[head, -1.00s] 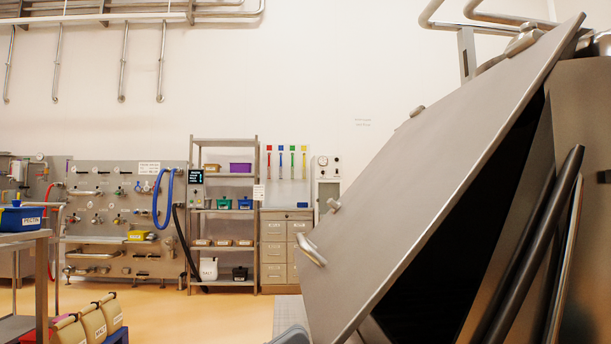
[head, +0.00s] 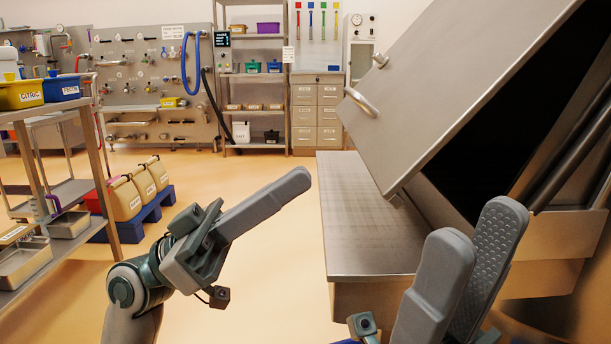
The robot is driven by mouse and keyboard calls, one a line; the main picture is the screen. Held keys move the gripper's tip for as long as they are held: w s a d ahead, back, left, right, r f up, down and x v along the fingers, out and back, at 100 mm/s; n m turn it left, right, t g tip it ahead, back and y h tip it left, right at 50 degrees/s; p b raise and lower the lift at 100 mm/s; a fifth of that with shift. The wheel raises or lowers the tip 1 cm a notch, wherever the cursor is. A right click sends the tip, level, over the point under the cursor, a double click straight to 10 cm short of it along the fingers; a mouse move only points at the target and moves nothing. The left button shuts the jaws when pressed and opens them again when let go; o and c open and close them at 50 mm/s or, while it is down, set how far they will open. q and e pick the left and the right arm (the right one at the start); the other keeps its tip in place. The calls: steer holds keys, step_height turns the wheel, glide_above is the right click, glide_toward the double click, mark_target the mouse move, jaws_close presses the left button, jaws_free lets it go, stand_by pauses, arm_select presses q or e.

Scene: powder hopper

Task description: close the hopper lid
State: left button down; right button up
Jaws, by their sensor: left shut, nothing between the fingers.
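The hopper lid (head: 465,75) is a large flat steel plate at the upper right of the head view. It stands tilted open, with a dark opening between it and the hopper (head: 555,228). A bar handle (head: 361,102) sits near the lid's left edge. My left gripper (head: 297,182) is shut and empty, pointing up and right, below and left of the handle and apart from the lid. My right gripper (head: 479,228) is open in the lower right foreground, its ridged inner pad showing. It appears below the lid; I see nothing between its fingers.
A steel platform (head: 365,225) stands beside the hopper, under the lid's lower corner. Dark struts (head: 575,135) run along the hopper's right side. A cart with bins (head: 22,94) and a blue pallet (head: 150,212) stand at left. Floor between is clear.

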arm_select(q)
steer(key=shift+v, duration=2.65)
